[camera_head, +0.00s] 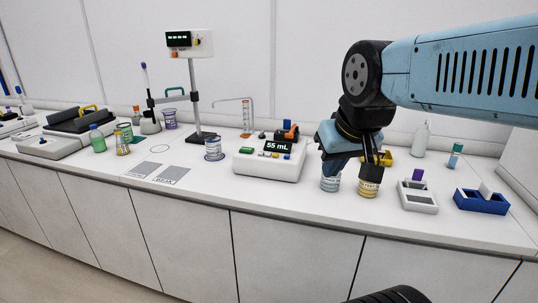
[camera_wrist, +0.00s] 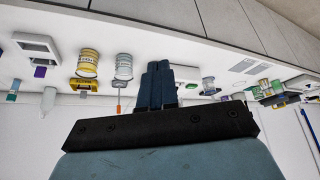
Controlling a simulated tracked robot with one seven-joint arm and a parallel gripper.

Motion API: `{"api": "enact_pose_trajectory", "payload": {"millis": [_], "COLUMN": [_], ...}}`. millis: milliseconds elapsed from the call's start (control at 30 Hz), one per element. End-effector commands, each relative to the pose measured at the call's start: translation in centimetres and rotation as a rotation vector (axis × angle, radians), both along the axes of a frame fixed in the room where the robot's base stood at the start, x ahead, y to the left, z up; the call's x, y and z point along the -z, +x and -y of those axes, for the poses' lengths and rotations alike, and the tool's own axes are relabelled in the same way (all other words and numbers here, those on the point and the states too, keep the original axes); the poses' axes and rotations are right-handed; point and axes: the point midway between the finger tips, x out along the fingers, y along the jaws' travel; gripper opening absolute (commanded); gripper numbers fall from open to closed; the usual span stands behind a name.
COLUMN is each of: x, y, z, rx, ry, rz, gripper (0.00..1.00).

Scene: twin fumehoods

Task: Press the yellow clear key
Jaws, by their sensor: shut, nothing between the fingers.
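A white dispenser-like unit (camera_head: 268,163) with a dark "55 mL" display stands on the bench, left of my gripper in the head view. Small coloured keys line its front; a small yellowish key (camera_head: 267,154) is among them, too small to read. My gripper (camera_head: 371,160) hangs over the bench to the right of the unit, apart from it. In the wrist view, my gripper (camera_wrist: 158,66) has its dark fingers together and empty. They hide part of the white unit (camera_wrist: 187,73) there, and its keys cannot be made out.
Two ribbed jars, one pale (camera_head: 330,183) and one yellow (camera_head: 368,188), stand below my gripper. A white device (camera_head: 418,197) and a blue rack (camera_head: 482,200) are to the right. A labelled tub (camera_head: 213,149) and a display stand (camera_head: 194,100) are left of the unit.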

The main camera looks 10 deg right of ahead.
Motion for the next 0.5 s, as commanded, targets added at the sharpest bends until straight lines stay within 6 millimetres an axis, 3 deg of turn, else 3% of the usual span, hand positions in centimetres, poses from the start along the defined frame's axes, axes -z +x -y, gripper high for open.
{"api": "enact_pose_trajectory", "payload": {"millis": [333, 500], "x": [-0.2, -0.6], "y": [0.4, 2.7], "z": [-0.1, -0.4], "rx": [0.005, 0.034], "ry": [0.001, 0.015], "rz": [0.002, 0.015], "gripper": [0.0, 0.0]}}
